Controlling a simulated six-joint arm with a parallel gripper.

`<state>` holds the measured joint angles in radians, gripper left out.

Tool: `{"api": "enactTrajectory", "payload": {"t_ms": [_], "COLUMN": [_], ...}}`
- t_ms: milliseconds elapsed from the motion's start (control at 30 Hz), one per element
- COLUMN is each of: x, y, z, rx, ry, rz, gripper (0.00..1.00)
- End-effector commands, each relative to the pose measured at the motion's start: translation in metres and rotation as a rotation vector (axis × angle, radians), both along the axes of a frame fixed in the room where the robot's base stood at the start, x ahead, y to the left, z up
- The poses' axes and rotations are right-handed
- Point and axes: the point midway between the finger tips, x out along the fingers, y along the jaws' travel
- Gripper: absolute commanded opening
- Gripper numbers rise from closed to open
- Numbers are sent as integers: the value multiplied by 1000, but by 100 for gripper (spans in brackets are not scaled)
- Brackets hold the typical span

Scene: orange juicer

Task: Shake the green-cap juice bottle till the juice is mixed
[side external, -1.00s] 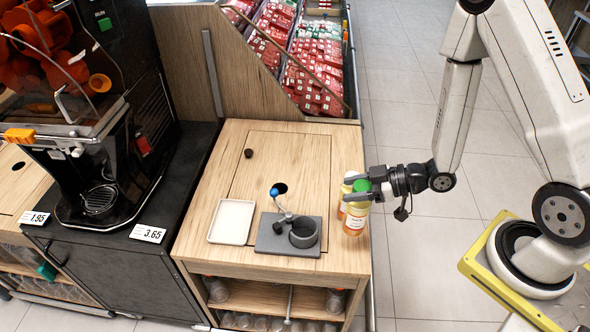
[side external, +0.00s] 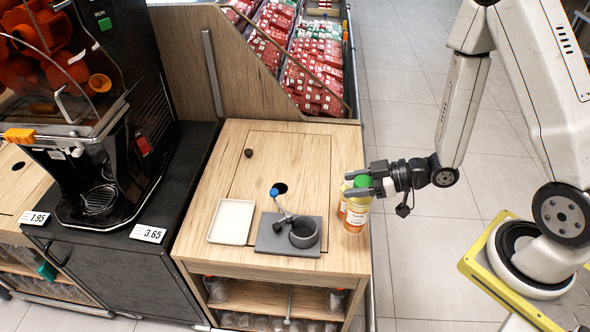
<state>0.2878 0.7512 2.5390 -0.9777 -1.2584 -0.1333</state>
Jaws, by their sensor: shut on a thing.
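The green-cap juice bottle (side external: 356,216) is upright at the right edge of the wooden counter, with yellow-orange contents and a pale label. My gripper (side external: 360,183) comes from the right and is shut on this bottle near its green cap, one finger on the near side and one on the far side. Whether the bottle's base touches the counter is hard to tell. A second bottle (side external: 342,208) stands just behind and left of it, mostly hidden by the held bottle and the fingers.
A white tray (side external: 231,222) and a small dark cap (side external: 248,153) lie on the counter. The black juicer (side external: 98,160) is at left.

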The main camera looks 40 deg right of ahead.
Motion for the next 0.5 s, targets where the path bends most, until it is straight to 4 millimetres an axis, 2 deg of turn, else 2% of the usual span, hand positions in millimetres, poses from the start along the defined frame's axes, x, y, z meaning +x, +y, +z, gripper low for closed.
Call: {"api": "enactTrajectory", "payload": {"t_ms": [33, 67, 267, 500], "x": [0, 0, 0, 0], "y": [0, 0, 0, 0], "z": [0, 0, -2, -19], "rx": [1, 1, 1, 1], "ry": [-1, -1, -1, 2], "rz": [0, 0, 0, -1], "gripper": [5, 0, 0, 0]}}
